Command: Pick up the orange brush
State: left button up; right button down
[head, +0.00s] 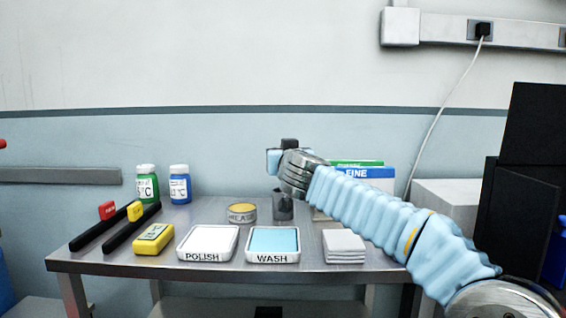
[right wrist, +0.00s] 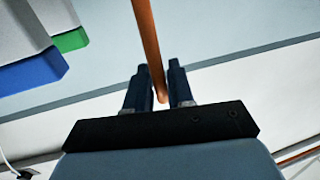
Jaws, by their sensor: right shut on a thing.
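An orange-brown rod, which I take to be the handle of the orange brush (right wrist: 148,38), shows in the right wrist view. It stands between the two dark fingers of my right gripper (right wrist: 158,72), which is shut on it near one end. The brush's other end is out of that view. In the head view my right arm reaches over the back of the table, above a dark grey cup (head: 283,208). The fingers and brush cannot be made out there. My left gripper is not in view.
On the metal table (head: 217,270) stand a POLISH tray (head: 200,257), a blue-filled WASH tray (head: 273,258), a round tin (head: 242,219), folded cloths (head: 345,257), a yellow block (head: 153,246), black-handled tools (head: 127,232) and two bottles (head: 179,187). Green and blue boxes (head: 362,172) stand behind my arm.

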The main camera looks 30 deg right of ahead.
notch_tip(320, 180, up, 3)
jog(key=shift+f+p, duration=0.1)
jog(key=shift+p, duration=0.75)
notch_tip(320, 180, up, 7)
jog(key=shift+f, duration=0.15)
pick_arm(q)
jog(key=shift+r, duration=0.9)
